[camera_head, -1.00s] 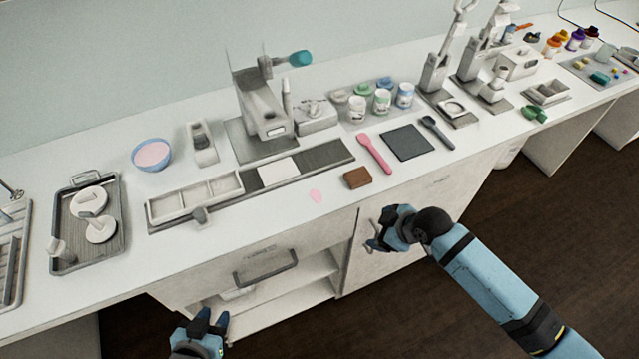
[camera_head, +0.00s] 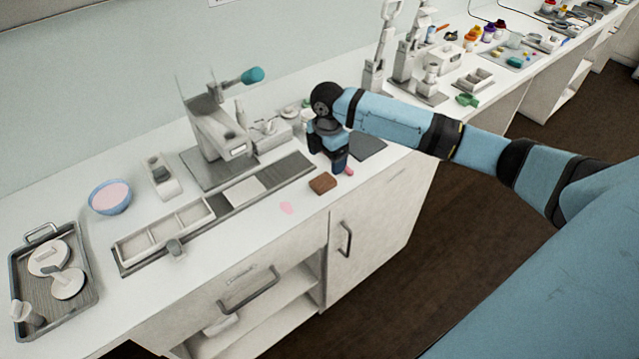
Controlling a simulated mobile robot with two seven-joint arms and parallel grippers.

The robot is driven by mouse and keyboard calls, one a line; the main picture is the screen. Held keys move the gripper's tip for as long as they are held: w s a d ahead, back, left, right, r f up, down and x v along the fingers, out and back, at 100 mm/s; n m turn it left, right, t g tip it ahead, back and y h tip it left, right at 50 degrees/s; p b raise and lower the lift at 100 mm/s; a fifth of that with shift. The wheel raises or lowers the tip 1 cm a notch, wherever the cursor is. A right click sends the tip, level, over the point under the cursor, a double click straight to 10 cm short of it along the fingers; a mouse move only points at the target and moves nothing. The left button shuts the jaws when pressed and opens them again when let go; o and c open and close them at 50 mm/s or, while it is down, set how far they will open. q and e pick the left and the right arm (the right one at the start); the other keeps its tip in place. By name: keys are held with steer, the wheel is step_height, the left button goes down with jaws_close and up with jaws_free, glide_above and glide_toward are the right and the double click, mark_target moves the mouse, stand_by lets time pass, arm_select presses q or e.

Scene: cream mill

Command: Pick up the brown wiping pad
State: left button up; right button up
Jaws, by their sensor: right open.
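The brown wiping pad (camera_head: 322,183) is a small block lying flat near the counter's front edge. A pink smear (camera_head: 286,208) lies on the counter to its left. My right gripper (camera_head: 340,168) points down over the counter, just behind and right of the pad. It is open and apart from the pad. It hides most of the pink spatula (camera_head: 349,171), whose end shows beside the fingers. My left gripper is out of the picture.
A dark square mat (camera_head: 369,146) lies right of my right gripper. A grey machine (camera_head: 215,140) stands behind a long tray strip (camera_head: 287,172). A blue bowl (camera_head: 110,197) and a tray with white parts (camera_head: 90,290) are at left.

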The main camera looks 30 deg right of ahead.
mark_target(325, 180)
step_height(325, 180, down, 4)
steer(key=shift+a, duration=0.1)
steer(key=f, duration=0.3)
steer(key=f+p, duration=0.1)
steer(key=f, duration=0.1)
steer(key=shift+w, duration=0.4)
steer(key=shift+c, duration=0.2)
steer(key=c, duration=1)
